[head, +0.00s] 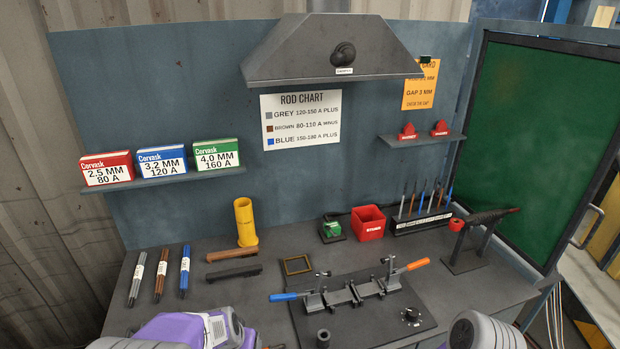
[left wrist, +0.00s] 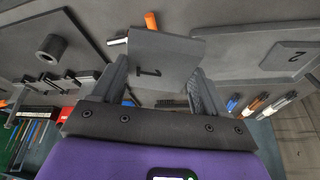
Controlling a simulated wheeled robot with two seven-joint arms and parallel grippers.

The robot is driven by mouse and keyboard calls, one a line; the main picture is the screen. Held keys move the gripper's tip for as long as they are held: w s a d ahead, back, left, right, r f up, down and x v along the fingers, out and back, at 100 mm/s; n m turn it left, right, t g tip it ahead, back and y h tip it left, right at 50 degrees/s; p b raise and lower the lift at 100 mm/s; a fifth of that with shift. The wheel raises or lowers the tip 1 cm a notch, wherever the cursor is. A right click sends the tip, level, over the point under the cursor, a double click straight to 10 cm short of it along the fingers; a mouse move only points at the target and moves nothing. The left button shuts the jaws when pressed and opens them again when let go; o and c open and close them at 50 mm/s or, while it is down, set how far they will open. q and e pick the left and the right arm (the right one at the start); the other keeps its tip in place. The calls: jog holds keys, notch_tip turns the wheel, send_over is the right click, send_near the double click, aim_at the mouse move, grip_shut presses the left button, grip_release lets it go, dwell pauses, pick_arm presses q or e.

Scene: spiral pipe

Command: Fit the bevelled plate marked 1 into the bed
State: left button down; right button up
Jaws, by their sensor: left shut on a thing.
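My left gripper (left wrist: 160,68) is shut on a grey plate marked 1 (left wrist: 165,50), which stands out between its fingers in the left wrist view. In the head view only the purple and grey body of my left arm shows at the bottom left; its fingers and the plate are out of sight. The bed (head: 356,292) is a dark metal piece on a black base board (head: 385,318) at the front of the bench, with a blue-handled clamp (head: 290,296) at left and an orange-handled clamp (head: 410,266) at right. My right arm shows at the bottom right, its gripper out of frame.
A plate marked 2 (left wrist: 289,56) lies at the right of the left wrist view. A dark hollow cylinder (head: 323,338) stands near the board's front.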

pick_arm(q)
jog(key=shift+s+a+f+n+b, duration=0.2)
jog(key=shift+s+f+n+b, duration=0.1)
jog(key=shift+s+f+n, duration=0.2)
jog(key=s+f, duration=0.4)
jog(key=shift+a+f, duration=0.15)
jog(key=shift+f, duration=0.2)
jog(key=shift+s+f, duration=0.1)
jog(key=shift+s, duration=0.1)
jog(key=shift+s, duration=0.1)
